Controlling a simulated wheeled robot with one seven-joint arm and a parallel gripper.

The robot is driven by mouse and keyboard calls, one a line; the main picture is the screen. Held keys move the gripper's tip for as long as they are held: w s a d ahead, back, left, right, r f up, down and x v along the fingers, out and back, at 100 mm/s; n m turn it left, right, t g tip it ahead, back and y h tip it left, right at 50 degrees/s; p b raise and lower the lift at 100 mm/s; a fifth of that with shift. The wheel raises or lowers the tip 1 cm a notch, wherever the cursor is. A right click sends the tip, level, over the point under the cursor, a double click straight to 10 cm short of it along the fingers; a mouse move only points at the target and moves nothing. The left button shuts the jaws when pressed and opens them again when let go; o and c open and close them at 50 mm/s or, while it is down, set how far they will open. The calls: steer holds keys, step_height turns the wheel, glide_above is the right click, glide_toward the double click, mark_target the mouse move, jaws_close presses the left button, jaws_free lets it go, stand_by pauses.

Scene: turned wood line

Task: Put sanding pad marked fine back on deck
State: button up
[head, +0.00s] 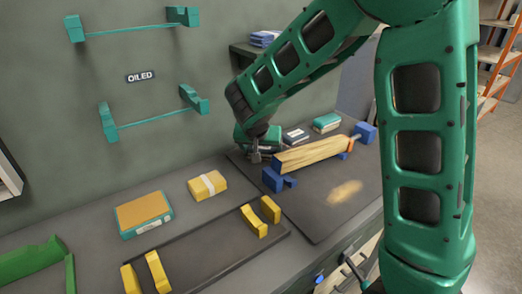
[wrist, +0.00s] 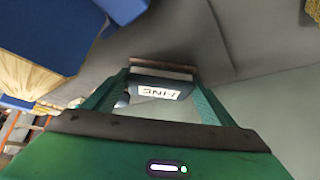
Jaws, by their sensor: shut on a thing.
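My gripper (wrist: 155,98) is shut on a dark sanding pad (wrist: 160,85) with a brownish edge. Its white label faces the wrist camera upside down and seems to read FINE. In the head view my gripper (head: 260,153) is low over the left back part of the dark deck (head: 318,213), beside the blue left end of the lathe. The held pad is mostly hidden there, and I cannot tell whether it touches the deck. Two other pads lie behind the turned wood: a dark blue one (head: 295,135) and a green one (head: 326,122).
The lathe holds a pale wood piece (head: 312,154) between blue ends, close right of my gripper. A yellow block (head: 207,186), an orange-topped green box (head: 143,214) and a dark tray with yellow rests (head: 208,254) stand to the left. The deck's front is clear apart from sawdust.

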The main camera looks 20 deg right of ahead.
steer(key=shift+f, duration=0.2)
steer(key=shift+s+f, duration=0.1)
steer(key=shift+f, duration=0.05)
steer(key=o, duration=1.2)
steer(key=shift+a+f, duration=0.1)
steer(key=shift+f, duration=0.05)
steer(key=shift+s+f, duration=0.15)
steer(key=shift+d, duration=0.35)
steer(key=shift+r, duration=0.35)
steer(key=v, duration=1.2)
steer(key=shift+a+r, duration=0.3)
steer(key=shift+r, duration=0.05)
